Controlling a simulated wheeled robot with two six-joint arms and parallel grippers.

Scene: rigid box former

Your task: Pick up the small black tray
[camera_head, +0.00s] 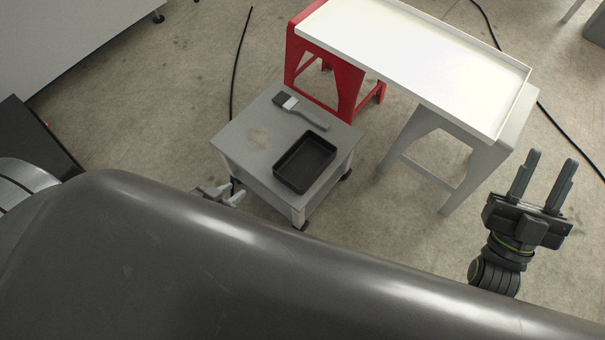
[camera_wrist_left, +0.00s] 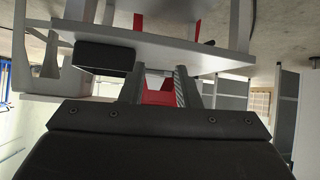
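The small black tray (camera_head: 305,162) is a shallow, empty rectangular tray. It lies flat on the right front part of a low grey table (camera_head: 240,155). In the left wrist view, where the scene appears upside down, the tray (camera_wrist_left: 103,56) is a dark block left of the fingers. My left gripper (camera_head: 230,192) is at the table's near left side, apart from the tray and partly hidden by a large dark shape in front. Its fingers (camera_wrist_left: 158,75) are spread with nothing between them. My right gripper (camera_head: 548,168) is open and empty, far right of the tray.
A brush (camera_head: 300,110) lies behind the tray on the same table. A white-topped bench (camera_head: 420,60) with a red support (camera_head: 325,70) and a grey support (camera_head: 450,150) stands behind and right. Dark cables cross the floor. Floor between the bench and my right gripper is clear.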

